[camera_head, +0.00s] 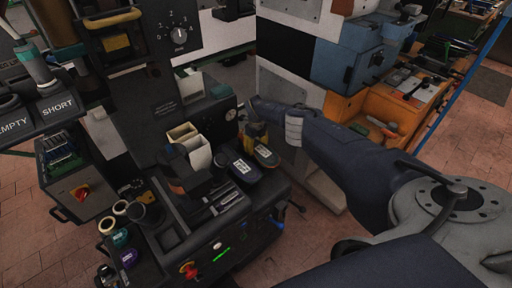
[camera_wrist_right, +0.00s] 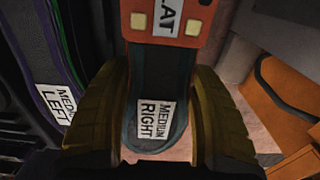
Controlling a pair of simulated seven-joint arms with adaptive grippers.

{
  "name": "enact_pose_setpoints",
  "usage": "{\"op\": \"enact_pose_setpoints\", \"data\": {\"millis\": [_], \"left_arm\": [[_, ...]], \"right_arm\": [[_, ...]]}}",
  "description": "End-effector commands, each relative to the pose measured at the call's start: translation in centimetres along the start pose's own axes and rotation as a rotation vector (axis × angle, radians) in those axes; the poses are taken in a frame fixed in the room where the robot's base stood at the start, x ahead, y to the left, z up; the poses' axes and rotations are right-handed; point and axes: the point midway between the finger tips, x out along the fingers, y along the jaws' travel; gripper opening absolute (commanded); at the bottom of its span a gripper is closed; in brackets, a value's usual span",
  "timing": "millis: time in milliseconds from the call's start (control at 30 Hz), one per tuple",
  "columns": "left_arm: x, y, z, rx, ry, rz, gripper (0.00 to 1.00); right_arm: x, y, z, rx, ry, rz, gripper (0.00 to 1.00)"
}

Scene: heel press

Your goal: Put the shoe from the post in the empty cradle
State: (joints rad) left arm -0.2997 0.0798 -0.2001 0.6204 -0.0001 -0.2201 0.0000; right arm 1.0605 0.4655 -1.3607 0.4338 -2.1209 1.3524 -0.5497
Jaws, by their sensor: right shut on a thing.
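My right gripper (camera_head: 257,134) reaches in from the right in the head view. In the right wrist view its two yellow fingers (camera_wrist_right: 165,115) are shut on the sides of a dark teal shoe (camera_wrist_right: 152,90) labelled MEDIUM RIGHT. That shoe's labelled toe (camera_head: 266,155) shows just below the gripper in the head view. A second dark shoe (camera_head: 243,170), labelled MEDIUM LEFT (camera_wrist_right: 62,100) in the wrist view, lies beside it to the left, apart from the fingers. I cannot tell which part is the post or the empty cradle. My left gripper is not in view.
Cream pads (camera_head: 198,153) stand close left of the shoes on the dark machine. An orange-red plate (camera_wrist_right: 170,22) with partly cut lettering sits above the held shoe. Signs EMPTY (camera_head: 14,122) and SHORT (camera_head: 58,105) are at far left. A blue and orange machine (camera_head: 360,60) stands behind.

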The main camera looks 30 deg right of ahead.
Motion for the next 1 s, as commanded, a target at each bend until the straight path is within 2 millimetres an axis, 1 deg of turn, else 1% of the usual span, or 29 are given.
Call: {"op": "enact_pose_setpoints", "data": {"millis": [233, 1000], "left_arm": [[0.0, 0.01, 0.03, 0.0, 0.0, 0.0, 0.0], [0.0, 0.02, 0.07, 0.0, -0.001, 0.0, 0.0]], "right_arm": [[-0.09, -0.02, 0.11, 0.001, -0.002, 0.0, 0.13], [0.8, -0.02, 0.15, 0.001, -0.002, 0.001, 0.13]]}}
